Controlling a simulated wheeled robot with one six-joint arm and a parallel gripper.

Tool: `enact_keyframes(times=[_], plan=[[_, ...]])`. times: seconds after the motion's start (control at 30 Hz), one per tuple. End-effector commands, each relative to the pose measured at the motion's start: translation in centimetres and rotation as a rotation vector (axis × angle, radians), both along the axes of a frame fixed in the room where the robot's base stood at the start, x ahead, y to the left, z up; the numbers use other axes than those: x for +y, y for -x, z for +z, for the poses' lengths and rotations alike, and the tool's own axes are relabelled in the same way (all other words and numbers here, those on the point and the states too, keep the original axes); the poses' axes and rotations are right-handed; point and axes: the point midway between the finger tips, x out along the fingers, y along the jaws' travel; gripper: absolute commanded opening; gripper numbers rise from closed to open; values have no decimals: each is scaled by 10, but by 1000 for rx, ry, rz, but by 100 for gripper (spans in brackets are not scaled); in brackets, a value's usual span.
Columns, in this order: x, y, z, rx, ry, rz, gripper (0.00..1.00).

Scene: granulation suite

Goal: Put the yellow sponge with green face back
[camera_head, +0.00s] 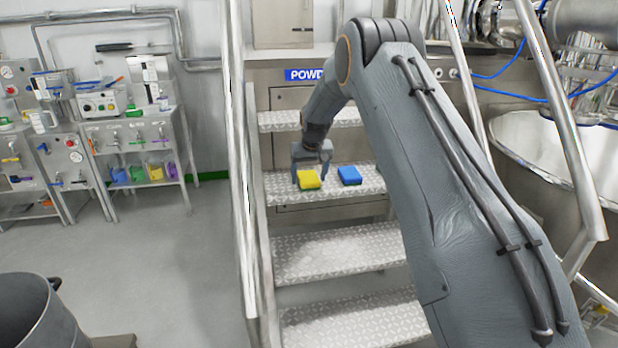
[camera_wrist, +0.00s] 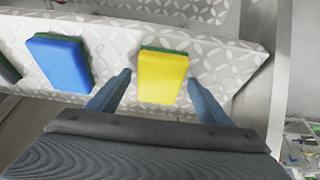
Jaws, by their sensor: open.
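The yellow sponge with green face (camera_head: 309,180) lies on a metal stair tread (camera_head: 340,193) with its yellow side up. In the wrist view the yellow sponge (camera_wrist: 162,78) shows a thin green edge along its far side. My gripper (camera_head: 312,165) is at the sponge on the tread. In the wrist view my gripper (camera_wrist: 160,88) is open, with one finger on each side of the sponge and a visible gap at both sides. I cannot tell how high the fingertips are above the tread.
A blue sponge (camera_head: 349,175) lies to the right on the same tread; in the wrist view (camera_wrist: 61,62) it is left of my gripper. A dark green item (camera_wrist: 8,68) shows at the wrist view's left edge. Stair rails (camera_head: 243,150) flank the steps. Open floor lies left.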

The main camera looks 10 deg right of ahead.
Motion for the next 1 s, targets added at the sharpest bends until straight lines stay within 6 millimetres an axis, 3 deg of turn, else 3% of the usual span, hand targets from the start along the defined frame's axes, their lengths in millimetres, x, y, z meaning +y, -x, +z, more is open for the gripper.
enact_keyframes(times=[0.6,0.87,1.0], plan=[[0,39,96,-3,0,0,73],[0,45,107,0,0,0,73],[-1,65,107,19,-1,-2,73]])
